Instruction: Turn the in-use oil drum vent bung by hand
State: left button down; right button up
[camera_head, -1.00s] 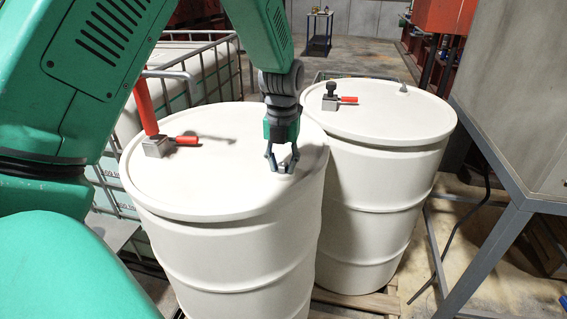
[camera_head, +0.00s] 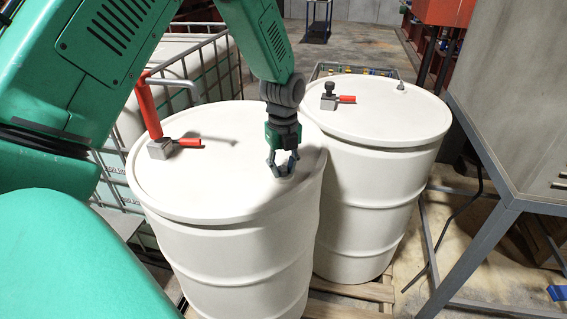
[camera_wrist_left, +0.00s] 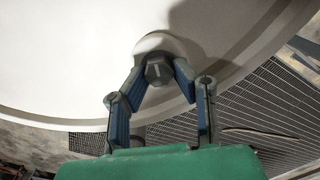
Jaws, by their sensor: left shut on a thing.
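The near white drum (camera_head: 215,190) stands upright, with a red-handled pump or tap fitting (camera_head: 160,145) on the left of its lid. The vent bung (camera_wrist_left: 158,70), a small grey knob, sits near the lid's right edge. My left gripper (camera_head: 284,174) comes down from above and is shut on the bung. In the left wrist view the fingertips (camera_wrist_left: 160,75) sit on either side of it. In the head view the fingers mostly hide the bung. My right gripper is in neither view.
A second white drum (camera_head: 375,115) stands close behind on the right, with a red-handled tap (camera_head: 338,99) and a small bung (camera_head: 401,86). A caged white tank (camera_head: 205,70) is at the left. A grey metal stand (camera_head: 510,210) is at the right.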

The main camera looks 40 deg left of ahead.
aim_at(283, 168)
pick_arm(q)
jog(key=shift+n, duration=0.3)
jog(key=c, duration=1.3)
grip_release()
jog(key=shift+w, duration=0.1)
notch_tip(283, 168, up, 12)
jog(key=shift+f, duration=0.1)
